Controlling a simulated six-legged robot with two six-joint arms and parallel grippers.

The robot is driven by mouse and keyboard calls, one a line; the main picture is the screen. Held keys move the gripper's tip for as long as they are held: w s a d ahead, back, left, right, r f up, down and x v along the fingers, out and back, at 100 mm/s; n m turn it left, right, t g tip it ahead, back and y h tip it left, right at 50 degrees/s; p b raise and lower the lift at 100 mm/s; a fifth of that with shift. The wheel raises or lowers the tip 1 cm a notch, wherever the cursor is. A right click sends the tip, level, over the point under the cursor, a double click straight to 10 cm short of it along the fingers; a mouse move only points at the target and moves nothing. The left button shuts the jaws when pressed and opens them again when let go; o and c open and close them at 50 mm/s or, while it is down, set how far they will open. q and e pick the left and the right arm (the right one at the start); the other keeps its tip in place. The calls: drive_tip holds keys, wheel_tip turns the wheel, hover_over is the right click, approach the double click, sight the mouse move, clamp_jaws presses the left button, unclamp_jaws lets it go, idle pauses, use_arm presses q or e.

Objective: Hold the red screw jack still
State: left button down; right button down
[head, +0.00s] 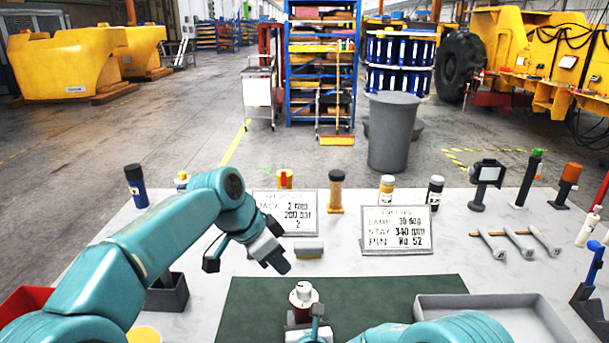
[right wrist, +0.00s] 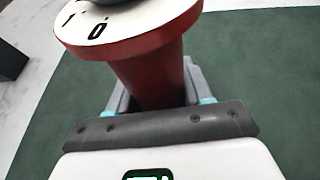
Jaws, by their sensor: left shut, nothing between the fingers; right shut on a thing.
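The red screw jack (head: 303,314) stands at the front middle of the table, by the near part of the green mat (head: 380,293). Its white top faces up. In the right wrist view the red body of the jack (right wrist: 150,75) rises between the fingers, with the digits 1 and 0 on its white collar. My right gripper (right wrist: 165,95) is shut on the body; its fingers are partly hidden behind it. My left gripper (head: 278,263) is shut and empty, above the table behind and left of the jack, apart from it.
Two placards (head: 285,213) (head: 396,229) stand behind the mat, with a small grey block (head: 309,249) between them. A grey tray (head: 480,300) lies at right, a dark open box (head: 168,294) at left. Several bottles and tools line the back and right edges.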

drive_tip(key=shift+s+f, duration=0.2)
drive_tip(key=shift+f, duration=0.15)
